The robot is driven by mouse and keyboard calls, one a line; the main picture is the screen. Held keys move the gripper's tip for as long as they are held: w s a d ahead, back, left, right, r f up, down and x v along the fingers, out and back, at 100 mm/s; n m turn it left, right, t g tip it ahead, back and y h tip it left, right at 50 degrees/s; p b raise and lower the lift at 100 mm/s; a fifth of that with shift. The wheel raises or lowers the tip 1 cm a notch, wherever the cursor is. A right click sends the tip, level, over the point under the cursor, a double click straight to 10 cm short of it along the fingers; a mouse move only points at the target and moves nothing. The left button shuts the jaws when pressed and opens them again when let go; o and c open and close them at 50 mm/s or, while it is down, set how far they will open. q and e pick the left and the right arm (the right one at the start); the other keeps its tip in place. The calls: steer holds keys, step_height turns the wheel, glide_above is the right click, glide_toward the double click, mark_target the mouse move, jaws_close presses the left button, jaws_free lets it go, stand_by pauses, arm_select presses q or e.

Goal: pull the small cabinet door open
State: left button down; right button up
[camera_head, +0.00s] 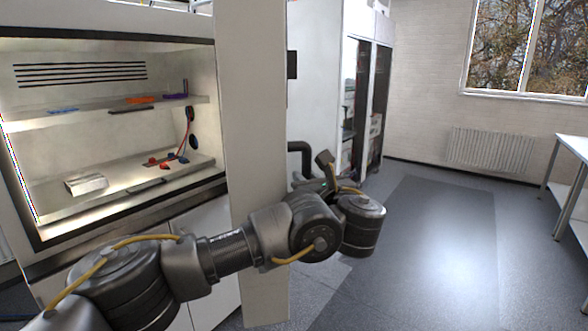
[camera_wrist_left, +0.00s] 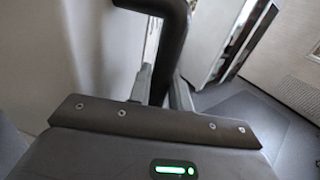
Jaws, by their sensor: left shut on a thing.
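The small cabinet door appears to be the tall white panel (camera_head: 250,160), standing out beside the lit cabinet opening in the head view. A dark bent bar handle (camera_head: 301,147) shows just past the panel's right edge. My left gripper (camera_head: 302,180) is at this handle, partly hidden by my own wrist. In the left wrist view, the dark handle (camera_wrist_left: 172,40) comes down between the two fingers of my left gripper (camera_wrist_left: 160,88), which is shut on it. A pale surface fills the left of that view. My right gripper is out of view.
The lit cabinet (camera_head: 105,130) at left holds a shelf (camera_head: 90,112) with small coloured items. Taller cabinets with dark glass fronts (camera_head: 379,100) stand behind. A white table (camera_head: 575,146) is at the far right. The grey floor (camera_head: 440,240) in the middle right is clear.

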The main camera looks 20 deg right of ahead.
arm_select(q)
steer(key=shift+w+d+r, duration=0.1)
steer(key=shift+w+d, duration=0.05)
steer(key=shift+d, duration=0.2)
steer(key=c, duration=1.3)
jaws_free()
steer(key=shift+a, duration=0.1)
